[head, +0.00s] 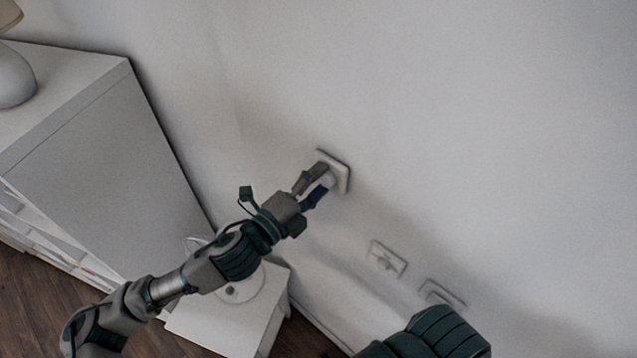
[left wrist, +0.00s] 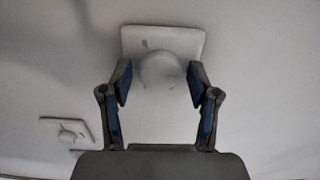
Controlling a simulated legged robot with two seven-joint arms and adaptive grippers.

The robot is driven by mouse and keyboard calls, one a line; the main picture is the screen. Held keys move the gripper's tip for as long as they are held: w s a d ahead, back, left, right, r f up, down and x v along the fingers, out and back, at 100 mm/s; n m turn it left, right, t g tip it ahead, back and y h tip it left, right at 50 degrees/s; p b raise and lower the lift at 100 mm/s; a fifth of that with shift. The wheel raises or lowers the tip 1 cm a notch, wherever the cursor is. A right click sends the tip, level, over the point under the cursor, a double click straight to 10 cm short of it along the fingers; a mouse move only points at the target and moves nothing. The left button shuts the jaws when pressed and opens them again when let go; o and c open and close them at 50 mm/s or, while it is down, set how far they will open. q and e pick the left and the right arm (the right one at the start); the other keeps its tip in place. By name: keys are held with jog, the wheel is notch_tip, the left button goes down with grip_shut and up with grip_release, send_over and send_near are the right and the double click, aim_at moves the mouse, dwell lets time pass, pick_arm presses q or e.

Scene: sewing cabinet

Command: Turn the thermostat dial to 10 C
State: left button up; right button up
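The thermostat is a white square plate (head: 342,178) on the wall with a round white dial (head: 327,179) at its middle. In the left wrist view the plate (left wrist: 187,41) and the dial (left wrist: 160,70) lie straight ahead. My left gripper (head: 317,184) is at the thermostat. In the left wrist view its two fingers (left wrist: 157,84) are apart, one on each side of the dial, with a gap showing between each fingertip and the dial. The scale and dial setting are too small to read. My right gripper is not in view.
Two more wall plates, one (head: 388,259) and another (head: 442,293), sit lower right on the wall. A white cabinet (head: 105,150) with a lamp (head: 14,75) stands at the left. A low white stand (head: 222,318) is under my left arm. The upper right wall is bare.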

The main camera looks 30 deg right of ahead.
pick_arm(q)
jog(key=shift+w+d+f, duration=0.1)
jog(key=shift+d, duration=0.05)
jog(key=shift+s+a, duration=0.25)
jog(key=shift+a, duration=0.1)
jog(key=v, duration=1.1)
jog(key=shift+w+a, duration=0.25)
jog(key=shift+d+f, duration=0.15)
jog(key=shift+d, duration=0.1)
